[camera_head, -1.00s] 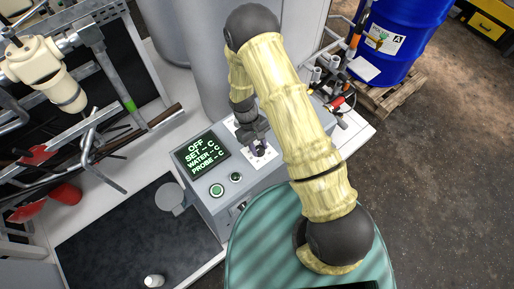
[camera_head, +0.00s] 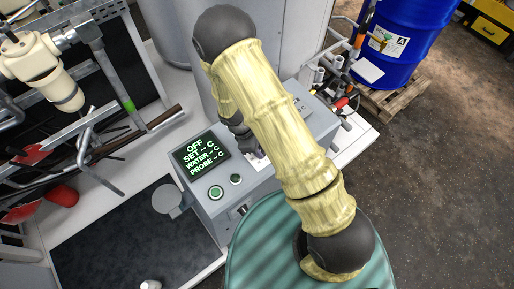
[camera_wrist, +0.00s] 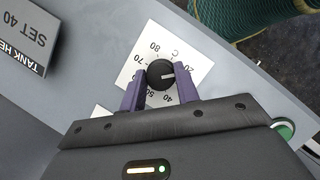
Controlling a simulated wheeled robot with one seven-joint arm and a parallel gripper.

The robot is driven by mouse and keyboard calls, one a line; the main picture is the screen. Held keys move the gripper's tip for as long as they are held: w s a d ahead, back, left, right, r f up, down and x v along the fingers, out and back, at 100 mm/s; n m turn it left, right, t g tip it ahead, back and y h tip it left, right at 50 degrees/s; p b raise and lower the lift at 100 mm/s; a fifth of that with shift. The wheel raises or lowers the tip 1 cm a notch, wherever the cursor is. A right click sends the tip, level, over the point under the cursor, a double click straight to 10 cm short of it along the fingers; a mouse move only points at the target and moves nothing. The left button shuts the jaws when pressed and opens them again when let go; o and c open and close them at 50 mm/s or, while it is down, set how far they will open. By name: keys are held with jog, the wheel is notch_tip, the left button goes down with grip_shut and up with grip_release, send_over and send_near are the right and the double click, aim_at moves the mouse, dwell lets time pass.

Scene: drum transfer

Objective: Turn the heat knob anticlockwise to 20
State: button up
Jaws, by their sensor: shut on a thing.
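The heat knob (camera_wrist: 155,70) is a round black dial on a white scale plate (camera_wrist: 188,53) in the wrist view. Its white mark points to the right in the picture. The numbers 80, 70, 50 and 40 show around it; a finger covers part of the scale. My gripper (camera_wrist: 160,77) is shut on the knob, with one purple finger on each side. In the head view my arm hides the knob. The grey control box (camera_head: 213,207) there carries a dark screen (camera_head: 201,154) reading OFF, with dashes for SET, WATER and PROBE.
A green button (camera_head: 216,192) and a small dark knob (camera_head: 236,179) sit below the screen. A label reading SET 40 (camera_wrist: 28,38) shows in the wrist view. A blue drum (camera_head: 402,40) stands on a pallet at the upper right. A black mat (camera_head: 130,240) lies at the lower left.

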jog(key=shift+a, duration=0.15)
jog(key=o, duration=1)
jog(key=b+v, duration=0.2)
jog(key=v, duration=1.5)
jog(key=shift+r, duration=0.2)
